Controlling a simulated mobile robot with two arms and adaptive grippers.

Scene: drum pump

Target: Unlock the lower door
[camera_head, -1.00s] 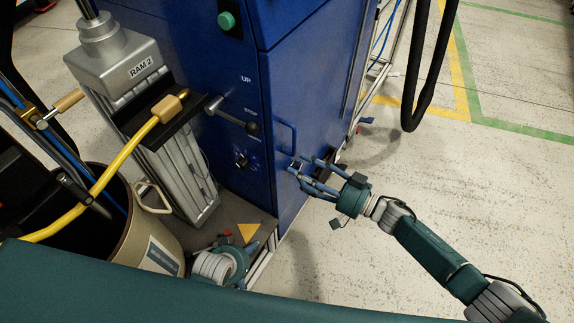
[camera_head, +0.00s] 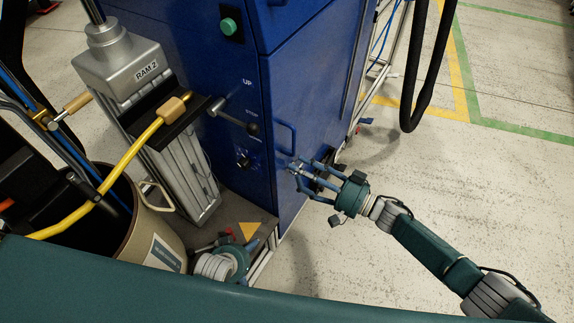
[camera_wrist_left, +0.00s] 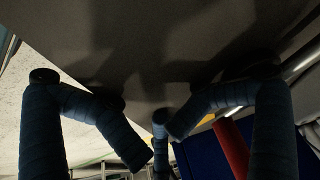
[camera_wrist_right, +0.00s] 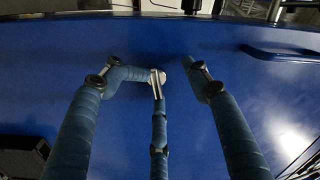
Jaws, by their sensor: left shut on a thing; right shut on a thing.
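The blue lower door (camera_head: 302,110) has a blue handle (camera_head: 287,136), which also shows in the right wrist view (camera_wrist_right: 281,52). Below the handle is a small silver lock piece (camera_wrist_right: 157,82), standing out from the blue face. My right gripper (camera_head: 298,168) is at the door, with its fingers shut around that silver piece; the fingertips partly hide it. My left gripper (camera_head: 238,253) is low by the cabinet's foot. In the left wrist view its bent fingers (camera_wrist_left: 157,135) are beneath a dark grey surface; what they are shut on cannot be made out.
The cabinet's front has a lever with a black knob (camera_head: 252,129) and a green button (camera_head: 229,26). A drum (camera_head: 150,235) with a yellow hose (camera_head: 112,178) stands left beside the RAM 2 column (camera_head: 125,65). A black hose (camera_head: 413,90) hangs at right.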

